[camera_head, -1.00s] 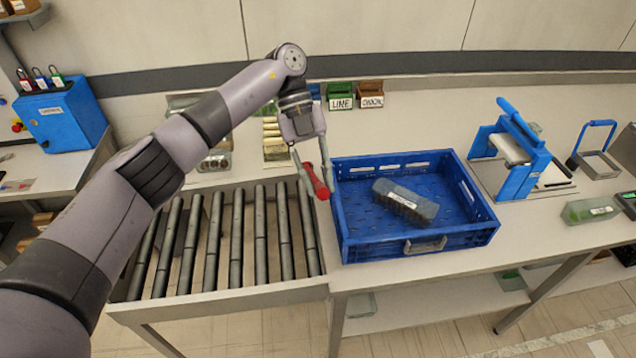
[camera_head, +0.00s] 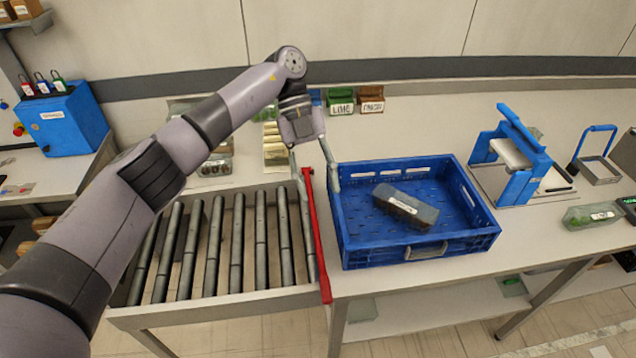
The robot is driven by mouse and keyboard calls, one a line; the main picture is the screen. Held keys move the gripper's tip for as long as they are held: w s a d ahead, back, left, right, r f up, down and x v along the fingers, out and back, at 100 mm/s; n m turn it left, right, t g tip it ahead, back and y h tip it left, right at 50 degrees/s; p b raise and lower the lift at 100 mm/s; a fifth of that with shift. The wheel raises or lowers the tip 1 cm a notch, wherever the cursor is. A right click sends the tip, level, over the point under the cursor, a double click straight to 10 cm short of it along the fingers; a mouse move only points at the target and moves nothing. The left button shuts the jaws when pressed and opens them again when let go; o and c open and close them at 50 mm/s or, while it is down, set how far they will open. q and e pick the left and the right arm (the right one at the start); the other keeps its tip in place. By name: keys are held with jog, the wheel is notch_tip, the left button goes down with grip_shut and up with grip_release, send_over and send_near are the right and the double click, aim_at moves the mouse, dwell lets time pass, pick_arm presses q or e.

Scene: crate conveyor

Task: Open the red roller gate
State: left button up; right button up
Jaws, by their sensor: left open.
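The red roller gate (camera_head: 317,235) is a long thin red bar. It runs along the right end of the rollers, between them and the blue crate, from near my gripper down to the front edge. My left gripper (camera_head: 315,183) is open over the gate's far end. One finger is left of the bar and the other is right of it, close to the crate's left wall. I cannot tell whether either finger touches the bar. My right gripper is not in view.
The roller conveyor (camera_head: 237,245) lies left of the gate, with nothing on its rollers. The blue crate (camera_head: 345,247) stands close on the right and holds a clear-topped package (camera_head: 408,207). A blue press-like frame (camera_head: 522,165) stands farther right.

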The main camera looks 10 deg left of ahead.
pick_arm(q)
jog(key=v, duration=0.7)
jog(key=shift+d+f, duration=0.1)
